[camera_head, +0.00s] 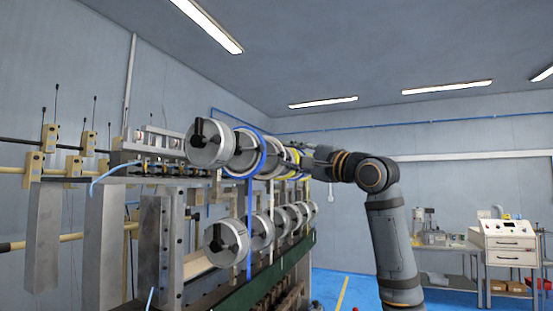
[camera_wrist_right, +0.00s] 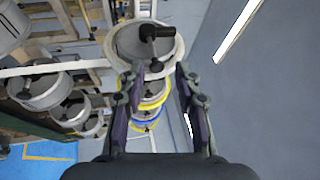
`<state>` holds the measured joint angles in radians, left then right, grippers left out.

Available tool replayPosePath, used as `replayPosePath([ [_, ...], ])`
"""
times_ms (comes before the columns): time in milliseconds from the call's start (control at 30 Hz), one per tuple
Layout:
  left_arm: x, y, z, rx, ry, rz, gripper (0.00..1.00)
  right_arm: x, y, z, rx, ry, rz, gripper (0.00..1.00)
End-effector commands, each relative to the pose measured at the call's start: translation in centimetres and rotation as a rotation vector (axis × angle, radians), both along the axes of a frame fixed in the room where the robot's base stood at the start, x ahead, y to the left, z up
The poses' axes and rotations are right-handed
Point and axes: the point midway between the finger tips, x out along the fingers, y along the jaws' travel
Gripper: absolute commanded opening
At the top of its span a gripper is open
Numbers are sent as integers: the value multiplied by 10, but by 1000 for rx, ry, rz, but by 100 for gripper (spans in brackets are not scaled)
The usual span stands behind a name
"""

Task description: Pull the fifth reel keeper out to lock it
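My right gripper (camera_head: 312,161) reaches in from the right to the far end of the upper row of reels, partly hidden by distance. In the right wrist view its two fingers (camera_wrist_right: 158,74) are open with a gap between them. Just beyond the fingertips is a grey reel with a pale rim (camera_wrist_right: 122,42). A black reel keeper (camera_wrist_right: 160,40) crosses its hub; it appears apart from the fingers. The nearest upper reel (camera_head: 213,150) also carries a black keeper (camera_head: 198,132). I cannot tell by count which keeper is the fifth. My left gripper is out of view.
Reels with blue (camera_head: 261,155) and yellow (camera_head: 291,156) rings fill the upper row. A lower row of reels (camera_head: 227,243) runs beneath. A blue upright strap (camera_head: 249,225) stands between. A bench with a white machine (camera_head: 508,240) is at the right; the floor before it is open.

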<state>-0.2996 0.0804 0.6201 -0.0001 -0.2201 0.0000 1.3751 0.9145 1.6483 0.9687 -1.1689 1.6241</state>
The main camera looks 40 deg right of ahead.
Motion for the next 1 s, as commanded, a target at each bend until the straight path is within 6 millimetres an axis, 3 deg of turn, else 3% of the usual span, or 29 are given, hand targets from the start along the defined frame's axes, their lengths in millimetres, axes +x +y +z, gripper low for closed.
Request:
replayPosePath([
  [600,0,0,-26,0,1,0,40,-55,-11,-1,0,0,0,33],
  [1000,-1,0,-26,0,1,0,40,-57,-11,0,1,0,1,33],
])
